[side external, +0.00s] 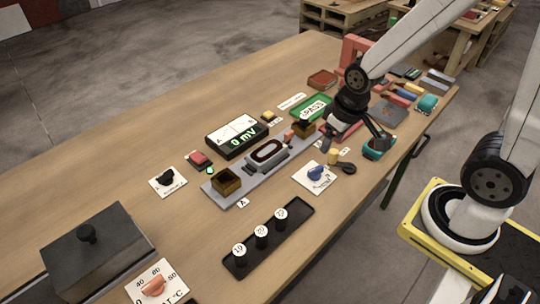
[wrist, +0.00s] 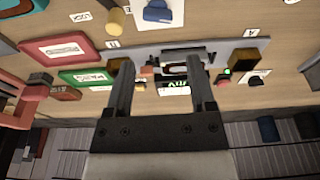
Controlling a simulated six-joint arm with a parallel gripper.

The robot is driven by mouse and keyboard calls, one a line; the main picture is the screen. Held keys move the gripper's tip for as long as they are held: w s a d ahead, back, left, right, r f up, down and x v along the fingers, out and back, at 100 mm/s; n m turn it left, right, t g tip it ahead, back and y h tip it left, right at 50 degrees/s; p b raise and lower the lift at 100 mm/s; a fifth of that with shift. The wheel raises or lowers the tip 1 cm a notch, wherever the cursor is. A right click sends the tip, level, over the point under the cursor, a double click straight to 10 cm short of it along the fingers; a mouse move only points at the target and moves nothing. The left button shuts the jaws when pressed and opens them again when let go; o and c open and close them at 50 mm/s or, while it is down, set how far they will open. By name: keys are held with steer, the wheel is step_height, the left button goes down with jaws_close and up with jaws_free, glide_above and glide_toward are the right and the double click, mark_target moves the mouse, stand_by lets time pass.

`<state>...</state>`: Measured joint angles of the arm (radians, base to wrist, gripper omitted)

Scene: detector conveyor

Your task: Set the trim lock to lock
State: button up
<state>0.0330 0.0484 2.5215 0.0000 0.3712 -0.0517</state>
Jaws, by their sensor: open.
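Several dials sit on white cards, and I cannot read which is the trim lock. A blue knob (side external: 316,173) is on a card right of the grey rail; it shows at the top of the wrist view (wrist: 157,13). A black knob (side external: 166,177) is on a card left of the rail, also in the wrist view (wrist: 257,80). An orange knob (side external: 153,286) is on a temperature dial at the front left. My gripper (side external: 358,134) is open and empty above the bench, behind and right of the blue knob. Its two fingers (wrist: 158,64) are apart in the wrist view.
The grey rail (side external: 236,192) carries brass-coloured blocks and a ring piece. A black tray (side external: 268,236) holds several numbered pegs. A grey lidded box (side external: 97,255) is at front left. Tools and a red frame (side external: 357,45) crowd the far end.

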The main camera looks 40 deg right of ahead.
steer(key=n+g, duration=0.1)
steer(key=g, duration=0.1)
glide_above(334, 150)
step_height(334, 150, down, 4)
steer(key=shift+a+f, duration=0.1)
steer(key=shift+f, duration=0.1)
steer(key=shift+f, duration=0.1)
steer(key=shift+f, duration=3.8)
jaws_close()
